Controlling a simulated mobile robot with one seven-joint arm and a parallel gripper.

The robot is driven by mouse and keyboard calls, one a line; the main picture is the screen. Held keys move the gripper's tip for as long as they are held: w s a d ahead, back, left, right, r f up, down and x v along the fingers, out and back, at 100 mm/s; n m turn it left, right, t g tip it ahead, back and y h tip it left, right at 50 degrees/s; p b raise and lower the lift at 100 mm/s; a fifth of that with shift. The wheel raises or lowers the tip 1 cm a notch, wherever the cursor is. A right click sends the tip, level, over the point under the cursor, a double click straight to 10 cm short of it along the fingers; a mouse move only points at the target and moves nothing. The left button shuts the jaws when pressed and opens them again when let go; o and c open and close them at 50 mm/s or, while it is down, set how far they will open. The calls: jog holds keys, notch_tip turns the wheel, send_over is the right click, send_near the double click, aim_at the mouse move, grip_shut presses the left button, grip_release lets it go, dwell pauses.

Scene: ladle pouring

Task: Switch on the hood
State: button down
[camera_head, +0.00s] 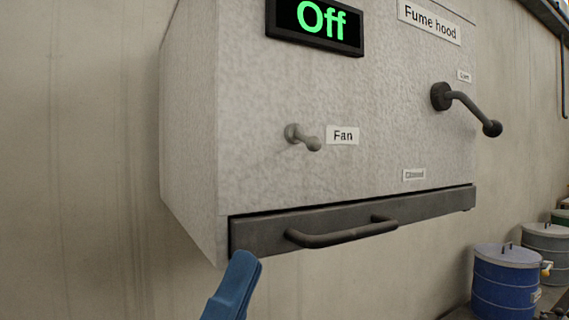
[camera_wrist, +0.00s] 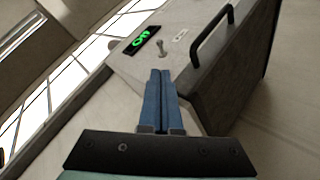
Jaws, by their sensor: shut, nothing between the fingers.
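The fume hood (camera_head: 270,80) is a light grey box on the wall, and it also shows in the wrist view (camera_wrist: 135,75). Its display (camera_head: 316,22) reads "Off" in green. A small grey fan switch (camera_head: 303,138) sticks out beside a "Fan" label (camera_head: 343,135). The switch also shows in the wrist view (camera_wrist: 161,48). My gripper (camera_head: 246,260) has blue fingers and is below the hood's lower left corner in the head view. In the wrist view its fingers (camera_wrist: 161,75) are together and empty, apart from the switch.
A dark drawer-like panel with a bar handle (camera_head: 342,234) runs along the hood's bottom. A dark lever (camera_head: 468,106) juts out at the right. A blue drum (camera_head: 505,279) and a grey drum (camera_head: 546,242) stand at lower right. The wall at left is bare.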

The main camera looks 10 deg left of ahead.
jog(key=shift+s, duration=0.2)
jog(key=shift+d+r, duration=0.1)
jog(key=shift+r, duration=0.05)
jog(key=p, duration=0.6)
send_near(301, 139)
jog(key=x, duration=0.4)
jog(key=shift+s+r, duration=0.15)
jog(key=shift+s, duration=0.05)
jog(key=shift+p+x, duration=0.55)
jog(key=shift+x, duration=0.2)
jog(key=shift+w, duration=0.2)
